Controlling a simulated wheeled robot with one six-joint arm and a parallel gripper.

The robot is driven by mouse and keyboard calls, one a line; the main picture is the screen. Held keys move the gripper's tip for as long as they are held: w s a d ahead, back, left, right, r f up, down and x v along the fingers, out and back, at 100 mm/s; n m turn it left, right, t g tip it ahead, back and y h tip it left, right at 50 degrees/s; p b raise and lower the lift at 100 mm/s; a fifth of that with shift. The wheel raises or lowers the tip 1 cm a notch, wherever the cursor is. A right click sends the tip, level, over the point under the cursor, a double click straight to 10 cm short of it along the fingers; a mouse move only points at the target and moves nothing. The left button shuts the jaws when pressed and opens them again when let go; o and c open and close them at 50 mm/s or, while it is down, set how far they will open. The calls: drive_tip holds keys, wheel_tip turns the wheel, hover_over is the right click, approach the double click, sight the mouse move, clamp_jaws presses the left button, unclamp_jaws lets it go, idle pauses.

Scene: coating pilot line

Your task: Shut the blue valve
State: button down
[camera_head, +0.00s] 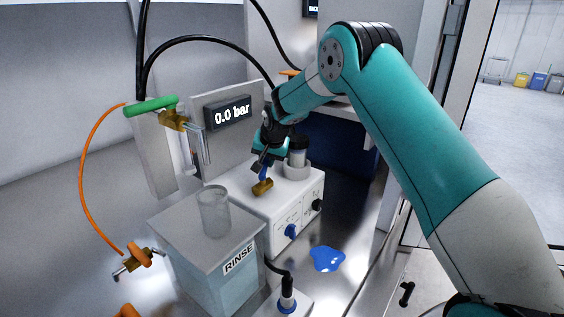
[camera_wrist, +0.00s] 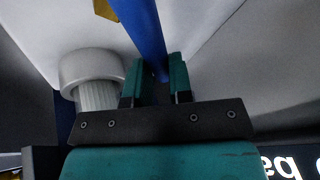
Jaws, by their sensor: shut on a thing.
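The blue valve has a brass body (camera_head: 262,188) on top of a white instrument box (camera_head: 255,210). Its blue lever (camera_head: 265,173) rises from the brass toward my gripper (camera_head: 262,160). In the wrist view, the blue lever (camera_wrist: 143,28) runs from the top edge down between the two teal fingers of my gripper (camera_wrist: 156,85), which is shut on it. A bit of the brass body (camera_wrist: 104,9) shows at the top edge. The fingers partly hide the lever's end.
A white round fitting (camera_head: 297,165) stands right beside my gripper. A RINSE tank (camera_head: 215,265) with a glass beaker (camera_head: 213,208) is in front. A green-handled valve (camera_head: 150,106) and an orange-handled valve (camera_head: 138,257) are at left. A blue puddle (camera_head: 326,259) lies right. The display (camera_head: 232,112) reads 0.0 bar.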

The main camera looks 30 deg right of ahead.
drive_tip(key=n, duration=0.1)
drive_tip(key=a+n+y+b, duration=0.1)
drive_tip(key=shift+w+a+n, duration=0.15)
drive_tip(key=shift+w+n, duration=0.25)
drive_tip(key=n, duration=0.1)
drive_tip(key=a+n+y, duration=0.1)
drive_tip(key=shift+w+a+n+g+y, duration=0.2)
drive_tip(key=shift+a+n+g+y, duration=0.1)
drive_tip(key=shift+n, duration=0.1)
drive_tip(key=a+n, duration=0.1)
drive_tip(key=n+g+y, duration=0.1)
drive_tip(key=n, duration=0.1)
drive_tip(key=shift+a, duration=0.35)
drive_tip(key=shift+s+a+n+g+y+p, duration=0.15)
drive_tip(key=shift+a+n+g+y+p, duration=0.2)
drive_tip(key=shift+n, duration=0.4)
drive_tip(key=shift+s+a+n+g+y+p, duration=0.15)
drive_tip(key=shift+a+n, duration=0.25)
drive_tip(key=shift+n, duration=0.35)
drive_tip(key=c, duration=1)
unclamp_jaws()
drive_tip(key=v, duration=1.7)
drive_tip(key=shift+r, duration=0.2)
